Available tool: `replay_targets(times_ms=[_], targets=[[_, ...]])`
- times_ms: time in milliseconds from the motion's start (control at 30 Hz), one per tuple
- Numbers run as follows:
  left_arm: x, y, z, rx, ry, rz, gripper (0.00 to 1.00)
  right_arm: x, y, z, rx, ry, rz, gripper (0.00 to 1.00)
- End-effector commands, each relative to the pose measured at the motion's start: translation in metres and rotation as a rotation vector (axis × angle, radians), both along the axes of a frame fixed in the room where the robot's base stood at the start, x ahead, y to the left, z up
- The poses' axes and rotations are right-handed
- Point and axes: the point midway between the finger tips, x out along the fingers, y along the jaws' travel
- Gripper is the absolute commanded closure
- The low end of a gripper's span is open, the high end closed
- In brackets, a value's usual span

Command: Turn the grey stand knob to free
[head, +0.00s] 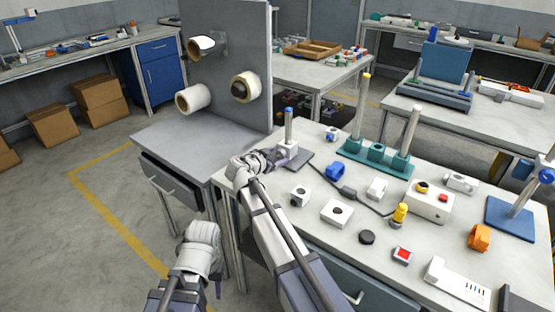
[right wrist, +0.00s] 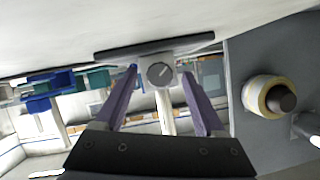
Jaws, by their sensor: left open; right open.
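The grey stand knob (right wrist: 160,74) is a round dial with a pale line across it, on a white block of the stand. The stand (head: 289,126) has a blue-tipped post and a dark base plate, at the table's left end in the head view. My right gripper (head: 279,159) is open in front of the block; in the right wrist view its fingers (right wrist: 160,80) are spread either side of the knob, with no clear contact. The knob is hidden in the head view. My left gripper (head: 218,289) is low, left of the table, open and away from the stand.
A grey upright panel (head: 225,60) with rolls on pegs stands left of the stand; one roll (right wrist: 264,97) shows in the right wrist view. A blue part (head: 335,172), a green base with posts (head: 375,158) and several small parts crowd the table to the right.

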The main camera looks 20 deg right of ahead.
Motion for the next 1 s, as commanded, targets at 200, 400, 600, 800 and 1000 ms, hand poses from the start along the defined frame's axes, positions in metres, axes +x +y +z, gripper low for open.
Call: replay_targets(times_ms=[200, 400, 600, 800, 1000], targets=[[0.0000, 0.0000, -0.0033, 0.000, 0.000, 0.000, 0.50, 0.0059, -0.0065, -0.0034, 0.000, 0.000, 0.000, 0.28], [0.0001, 0.0001, -0.0030, 0.000, 0.000, 0.000, 0.50, 0.0057, -0.0064, -0.0031, -0.001, 0.001, 0.000, 0.28], [0.0000, 0.0000, -0.0030, 0.000, 0.000, 0.000, 0.50, 0.0056, -0.0063, -0.0030, -0.001, 0.001, 0.000, 0.50], [0.0000, 0.0000, -0.0030, 0.000, 0.000, 0.000, 0.50, 0.0055, -0.0062, -0.0031, -0.001, 0.001, 0.000, 0.72], [0.0000, 0.0000, -0.0030, 0.000, 0.000, 0.000, 0.50, 0.0055, -0.0062, -0.0031, -0.001, 0.001, 0.000, 0.95]])
